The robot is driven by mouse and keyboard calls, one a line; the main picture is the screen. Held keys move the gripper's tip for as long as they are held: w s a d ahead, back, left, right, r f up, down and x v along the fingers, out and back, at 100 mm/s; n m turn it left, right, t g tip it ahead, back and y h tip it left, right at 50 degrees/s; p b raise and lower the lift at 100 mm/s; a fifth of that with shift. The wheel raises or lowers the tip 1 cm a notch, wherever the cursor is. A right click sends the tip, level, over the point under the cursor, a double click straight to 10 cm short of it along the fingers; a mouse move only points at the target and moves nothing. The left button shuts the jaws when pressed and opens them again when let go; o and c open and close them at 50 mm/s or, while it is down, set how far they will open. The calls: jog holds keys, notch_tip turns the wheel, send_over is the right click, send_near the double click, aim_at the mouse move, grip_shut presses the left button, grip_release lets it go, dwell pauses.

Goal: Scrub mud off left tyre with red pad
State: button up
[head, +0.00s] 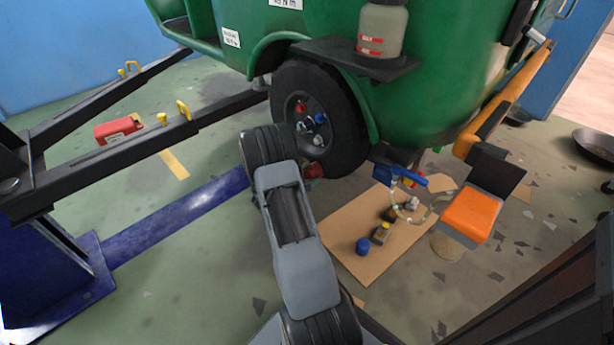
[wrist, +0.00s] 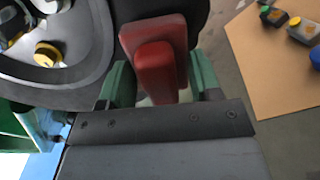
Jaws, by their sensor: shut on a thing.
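The left tyre (head: 346,130) is black, on the raised green rickshaw (head: 425,95), with coloured nuts around its hub. In the wrist view the tyre (wrist: 195,15) fills the top, with the hub at the upper left. My gripper (wrist: 158,85) is shut on the red pad (wrist: 152,45), between its green fingers. The pad is at the tyre's surface; I cannot tell whether it touches. In the head view the red pad (head: 314,171) shows partly at the tyre's lower edge, behind my arm. No mud is clearly visible on the tyre.
A cardboard sheet (head: 345,240) with a blue cap (head: 362,246) and small parts lies right of my arm. A bottle (head: 382,30) stands above the tyre.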

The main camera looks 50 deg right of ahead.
jog(key=w+b, duration=0.3)
jog(key=w, duration=0.4)
jog(key=shift+w+d, duration=0.15)
jog(key=shift+d, duration=0.1)
dwell(0.3)
jog(key=shift+r, duration=0.1)
jog(key=shift+s+a, duration=0.2)
jog(key=shift+s, duration=3.6)
jog(key=shift+w+a, duration=0.2)
jog(key=shift+a, duration=1.35)
jog(key=shift+w+a, duration=0.15)
jog(key=shift+a, duration=1.35)
jog(key=shift+a, duration=0.15)
jog(key=shift+w+a, duration=0.1)
jog(key=shift+a, duration=1.25)
